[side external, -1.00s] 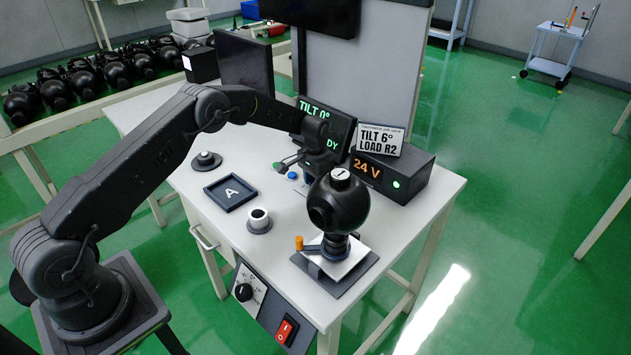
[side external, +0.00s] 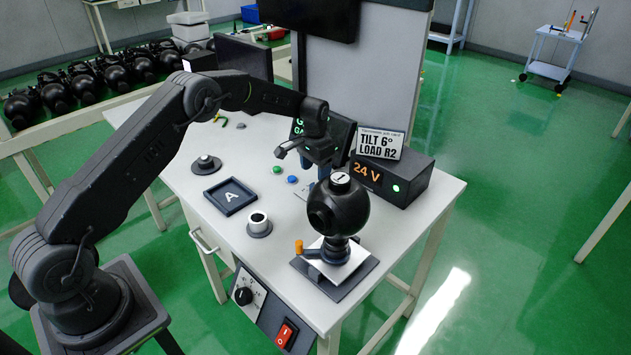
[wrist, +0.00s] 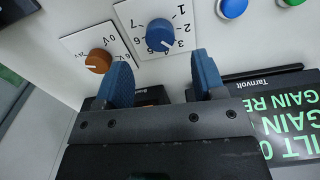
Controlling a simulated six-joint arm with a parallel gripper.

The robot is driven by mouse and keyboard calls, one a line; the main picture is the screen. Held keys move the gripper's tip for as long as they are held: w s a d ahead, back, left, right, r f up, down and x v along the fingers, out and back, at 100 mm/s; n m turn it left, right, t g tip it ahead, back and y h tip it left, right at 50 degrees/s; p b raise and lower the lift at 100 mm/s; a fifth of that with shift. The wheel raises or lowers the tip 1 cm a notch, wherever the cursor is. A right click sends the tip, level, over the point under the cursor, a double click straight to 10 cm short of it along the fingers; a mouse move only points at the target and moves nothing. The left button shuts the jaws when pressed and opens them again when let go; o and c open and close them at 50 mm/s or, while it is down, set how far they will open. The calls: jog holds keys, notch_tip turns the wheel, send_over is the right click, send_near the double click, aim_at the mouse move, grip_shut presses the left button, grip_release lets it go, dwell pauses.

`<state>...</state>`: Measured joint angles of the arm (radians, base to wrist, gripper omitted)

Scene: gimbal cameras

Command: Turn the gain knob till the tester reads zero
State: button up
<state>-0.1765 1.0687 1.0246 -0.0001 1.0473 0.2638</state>
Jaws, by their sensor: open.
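In the wrist view a blue knob (wrist: 160,33) sits on a white dial plate numbered up to 7. Its white pointer is around 3 to 4. No label on the plate is readable as gain. My gripper (wrist: 161,64) is open and empty, its blue fingers apart, with the knob beyond the tips and between them in the picture. In the side view my gripper (side external: 304,157) hangs above the bench. The tester screen (wrist: 288,125) shows upside down in the wrist view, with green words GAIN RE, GAIN and TILT 0, partly cut off. My arm partly hides it in the side view.
An orange knob (wrist: 98,61) on a voltage plate is beside the blue one. A black ball unit (side external: 338,208) stands on a plate at the bench's front right. A 24 V box (side external: 400,180) carries a card reading TILT 6°, LOAD R2. Tray A (side external: 222,206) is empty.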

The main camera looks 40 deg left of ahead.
notch_tip(320, 180, up, 8)
dwell(0.5)
notch_tip(320, 180, up, 12)
jog(key=f+t, duration=0.1)
send_over(315, 186)
jog(key=s+d, duration=0.3)
jog(key=s, duration=0.3)
jog(key=s+d+r+t, duration=0.2)
jog(key=s+d+r, duration=0.1)
jog(key=s+r, duration=0.45)
jog(key=s+d+t, duration=0.1)
jog(key=s+d, duration=0.1)
jog(key=s, duration=1)
jog(key=s+d+f+n+t, duration=0.1)
jog(key=s+d, duration=0.1)
jog(key=s, duration=1)
jog(key=shift+s+d+f+t, duration=0.15)
jog(key=shift+s+f+t, duration=0.05)
jog(key=shift+f+t, duration=0.1)
